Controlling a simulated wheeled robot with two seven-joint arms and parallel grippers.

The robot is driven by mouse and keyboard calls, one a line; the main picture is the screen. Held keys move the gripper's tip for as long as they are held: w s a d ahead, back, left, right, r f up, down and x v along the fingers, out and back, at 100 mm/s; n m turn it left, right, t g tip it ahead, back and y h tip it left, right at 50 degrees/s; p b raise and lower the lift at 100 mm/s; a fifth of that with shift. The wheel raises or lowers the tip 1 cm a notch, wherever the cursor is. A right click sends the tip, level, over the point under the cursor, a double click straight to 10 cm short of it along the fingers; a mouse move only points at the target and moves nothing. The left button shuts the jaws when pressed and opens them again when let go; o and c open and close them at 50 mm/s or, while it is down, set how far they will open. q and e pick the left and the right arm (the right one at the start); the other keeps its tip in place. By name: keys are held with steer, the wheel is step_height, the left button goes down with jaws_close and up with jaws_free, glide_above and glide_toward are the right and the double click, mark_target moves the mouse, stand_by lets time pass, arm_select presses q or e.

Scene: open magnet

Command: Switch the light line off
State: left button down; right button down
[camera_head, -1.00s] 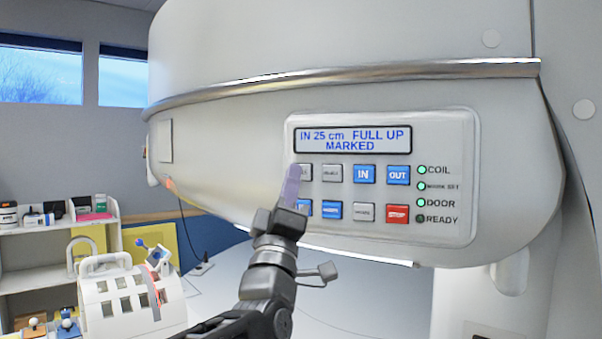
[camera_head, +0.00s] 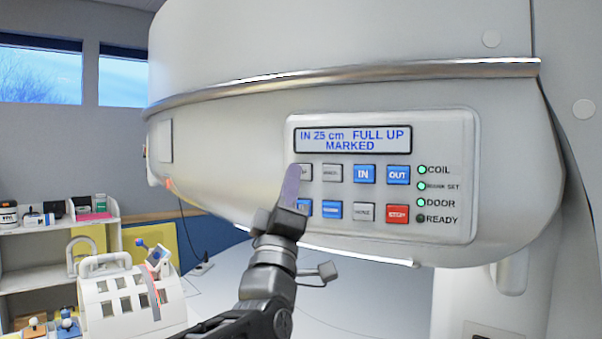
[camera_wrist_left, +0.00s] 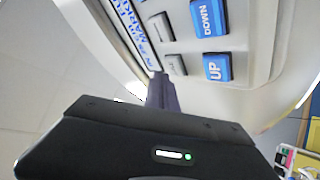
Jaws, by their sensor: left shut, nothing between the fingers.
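The control panel (camera_head: 455,139) is on the white magnet housing. Its display (camera_head: 353,140) reads "IN 25 cm FULL UP MARKED". Below it are two rows of buttons: grey ones at the upper left, the blue IN button (camera_head: 364,174) and OUT button (camera_head: 398,175), and a red button (camera_head: 397,214). My left gripper (camera_head: 294,172) is shut and empty, its tip at the upper-left grey button (camera_head: 305,172) and partly over it; I cannot tell whether it touches. In the left wrist view the fingers (camera_wrist_left: 162,84) point at the grey buttons, beside the blue UP button (camera_wrist_left: 217,67). My right gripper is not in view.
Green lamps light beside COIL, the label below it and DOOR; the READY lamp (camera_head: 420,218) is dark. A white coil (camera_head: 125,305) and a shelf (camera_head: 60,240) stand at the lower left. A metal rail (camera_head: 350,76) runs above the panel.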

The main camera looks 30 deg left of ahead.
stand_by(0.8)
arm_select(q)
steer(key=shift+w+a+b, duration=0.1)
steer(key=shift+w+b, duration=0.3)
steer(key=shift+w, duration=0.5)
stand_by(0.6)
steer(key=shift+s+f+b, duration=0.15)
steer(key=shift+s+b, duration=0.15)
steer(key=shift+b, duration=0.35)
steer(key=shift+s+b, duration=0.45)
steer(key=shift+s, duration=0.1)
